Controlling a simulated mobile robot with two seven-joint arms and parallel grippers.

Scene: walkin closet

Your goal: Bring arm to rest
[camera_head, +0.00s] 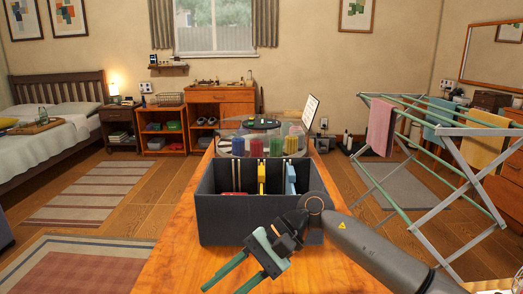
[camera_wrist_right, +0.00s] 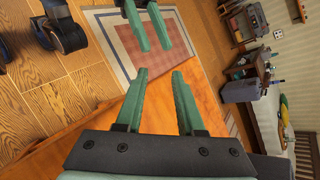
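My right arm comes in from the right in the head view and reaches across the front of the wooden table. My right gripper (camera_head: 221,289) is just in front of the dark box, with its green fingers pointing down and left. In the right wrist view its fingers (camera_wrist_right: 159,72) are apart, with nothing between them. My left gripper (camera_wrist_right: 156,49) shows at the top of the right wrist view, its two green fingers apart and empty above the floor and rug. The left arm is not seen in the head view.
A dark divided box (camera_head: 222,219) holding red, yellow and blue items stands on the wooden table (camera_head: 176,262), close to my right arm. A clear round organizer (camera_head: 238,145) is behind it. A drying rack (camera_head: 385,190) stands at right. The left floor has rugs (camera_head: 70,268).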

